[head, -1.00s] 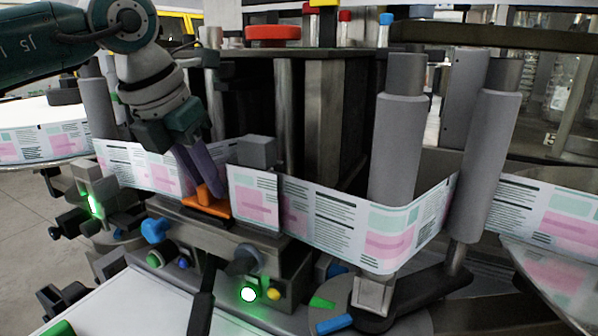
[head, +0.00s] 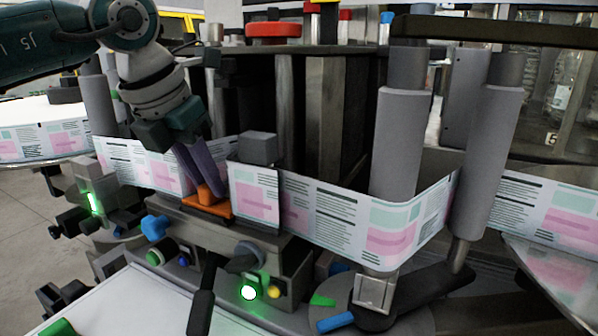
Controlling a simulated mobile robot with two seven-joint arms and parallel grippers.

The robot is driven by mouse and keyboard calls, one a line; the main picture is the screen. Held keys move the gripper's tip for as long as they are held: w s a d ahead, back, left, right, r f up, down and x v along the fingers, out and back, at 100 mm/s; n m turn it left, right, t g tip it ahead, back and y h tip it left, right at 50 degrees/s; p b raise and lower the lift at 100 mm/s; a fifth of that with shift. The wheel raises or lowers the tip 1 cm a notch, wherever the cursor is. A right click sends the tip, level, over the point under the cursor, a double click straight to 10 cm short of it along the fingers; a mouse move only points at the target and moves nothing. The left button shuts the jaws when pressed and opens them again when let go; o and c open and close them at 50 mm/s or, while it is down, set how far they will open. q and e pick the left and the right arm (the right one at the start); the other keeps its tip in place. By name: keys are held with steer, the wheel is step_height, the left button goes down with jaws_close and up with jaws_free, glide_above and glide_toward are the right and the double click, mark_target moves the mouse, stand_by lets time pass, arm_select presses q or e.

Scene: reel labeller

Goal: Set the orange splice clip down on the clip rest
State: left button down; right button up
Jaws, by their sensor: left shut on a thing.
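The orange splice clip (head: 209,203) is in the middle left of the head view, in front of the label web and low over a grey metal block. My left gripper (head: 205,184) comes down from the upper left and is shut on the clip's upper part. I cannot tell whether the clip touches the surface under it. I cannot pick out the clip rest for certain. My right gripper is not in view.
The printed label web (head: 330,218) runs across the scene, around grey rollers (head: 398,145). A small grey block (head: 257,148) stands close to the right of my left gripper. Below are a blue knob (head: 155,228), a lit green button (head: 249,293) and a black lever (head: 201,305).

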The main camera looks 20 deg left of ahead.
arm_select(q)
steer(key=shift+f+b, duration=0.25)
steer(key=shift+b, duration=0.05)
stand_by(0.8)
steer(key=c, duration=0.7)
jaws_free()
steer(key=shift+o, duration=0.2)
steer(key=b+v, duration=0.1)
steer(key=v, duration=0.9)
